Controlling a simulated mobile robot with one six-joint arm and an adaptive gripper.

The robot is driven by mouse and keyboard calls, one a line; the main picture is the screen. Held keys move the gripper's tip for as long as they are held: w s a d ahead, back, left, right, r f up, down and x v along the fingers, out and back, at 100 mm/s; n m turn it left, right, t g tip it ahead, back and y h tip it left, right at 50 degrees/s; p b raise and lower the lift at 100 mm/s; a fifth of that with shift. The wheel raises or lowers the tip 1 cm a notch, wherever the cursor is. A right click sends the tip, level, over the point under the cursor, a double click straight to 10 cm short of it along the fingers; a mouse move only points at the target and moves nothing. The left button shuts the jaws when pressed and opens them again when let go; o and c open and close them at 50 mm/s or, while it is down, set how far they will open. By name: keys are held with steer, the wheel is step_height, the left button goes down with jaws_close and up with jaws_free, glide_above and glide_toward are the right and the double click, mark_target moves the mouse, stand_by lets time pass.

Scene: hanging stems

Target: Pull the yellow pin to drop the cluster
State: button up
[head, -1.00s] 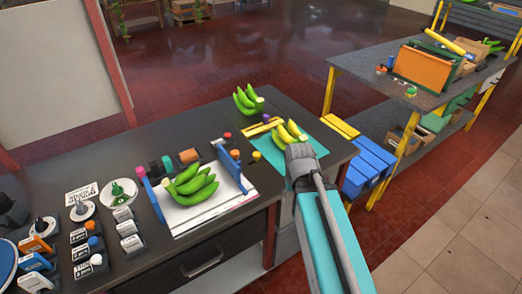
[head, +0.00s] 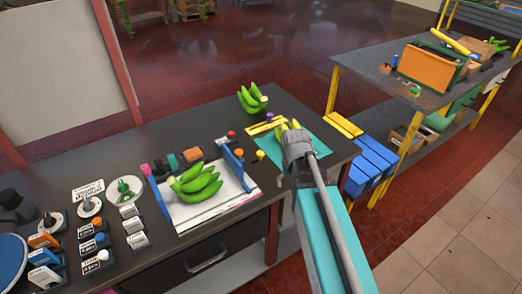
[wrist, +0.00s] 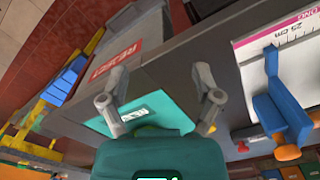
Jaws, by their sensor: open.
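No yellow pin can be made out for certain in either view. In the head view, a green banana cluster (head: 195,185) lies on a white measuring sheet between blue uprights (head: 234,165). Another green cluster (head: 252,100) lies at the table's back edge. A yellow-green cluster (head: 284,130) on the teal mat (head: 312,145) is mostly hidden behind the end of my arm. No hanging cluster shows. In the wrist view, my gripper (wrist: 163,75) is open, its two grey fingers apart with nothing held, above the dark table and the teal mat (wrist: 113,108).
Scales and weights (head: 98,240) crowd the table's left side. Blue crates (head: 370,165) stand right of the table, before a shelf (head: 390,85) with yellow legs.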

mark_target(260, 152)
steer(key=w+a+r+m+p, duration=0.1)
steer(key=w+a+r+p, duration=0.3)
steer(key=w, duration=0.6)
steer(key=w+a+r+m+p, duration=0.2)
steer(key=w+a+r+p, duration=0.2)
steer(key=w, duration=0.6)
steer(key=shift+a+r+p, duration=0.15)
steer(key=shift+r+p, duration=0.2)
steer(key=shift+r, duration=0.55)
steer(key=shift+f, duration=0.25)
step_height(260, 152, down, 13)
steer(key=b, duration=1.3)
steer(key=shift+f+b, duration=0.15)
steer(key=shift+b, duration=0.25)
steer(key=shift+c, duration=0.2)
jaws_close()
